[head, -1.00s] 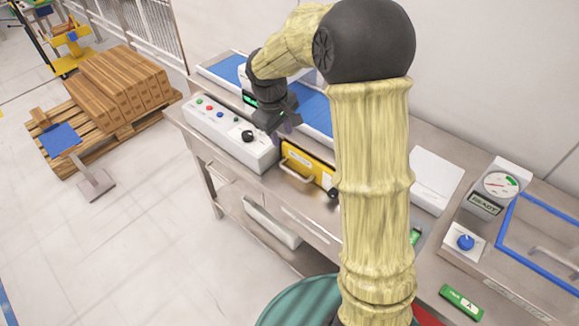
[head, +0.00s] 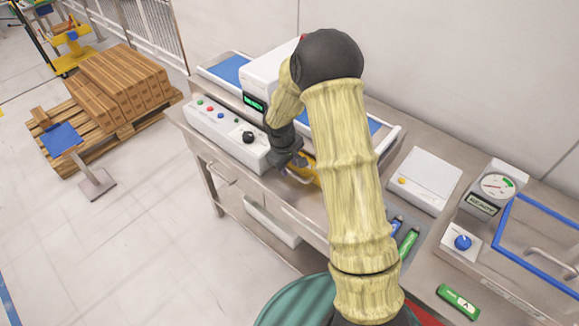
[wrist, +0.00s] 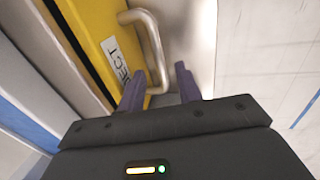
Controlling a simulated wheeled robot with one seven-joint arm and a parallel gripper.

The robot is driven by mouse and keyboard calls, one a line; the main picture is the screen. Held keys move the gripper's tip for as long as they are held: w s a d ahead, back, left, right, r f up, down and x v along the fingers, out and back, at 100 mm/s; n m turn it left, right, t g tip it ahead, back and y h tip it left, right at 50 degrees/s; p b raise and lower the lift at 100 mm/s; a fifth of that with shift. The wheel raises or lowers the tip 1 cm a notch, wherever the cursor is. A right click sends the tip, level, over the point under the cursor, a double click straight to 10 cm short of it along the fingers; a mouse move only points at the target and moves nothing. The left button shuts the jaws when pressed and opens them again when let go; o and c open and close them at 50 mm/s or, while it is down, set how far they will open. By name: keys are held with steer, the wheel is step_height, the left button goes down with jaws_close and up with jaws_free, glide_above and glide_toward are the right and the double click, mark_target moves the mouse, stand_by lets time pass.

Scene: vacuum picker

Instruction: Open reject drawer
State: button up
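The yellow reject drawer (wrist: 88,25) shows in the wrist view with its white label (wrist: 116,62), partly readable. Its pale metal loop handle (wrist: 153,45) stands out from the yellow front. My gripper (wrist: 160,78) is open, with two purple fingers apart; the lower end of the handle lies in the gap between the fingertips. I cannot tell whether either finger touches it. In the head view my gripper (head: 299,162) is at the drawer front, and my arm hides most of the drawer (head: 309,161). The drawer looks shut.
A white control panel (head: 222,130) with buttons and a black knob stands left of the drawer. A white box (head: 424,180), a gauge (head: 495,186) and a blue-framed cover (head: 515,254) are to the right. Green items (head: 459,301) lie on the steel bench.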

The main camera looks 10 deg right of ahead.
steer(key=shift+w+d+f, duration=0.1)
steer(key=shift+f, duration=0.8)
jaws_close()
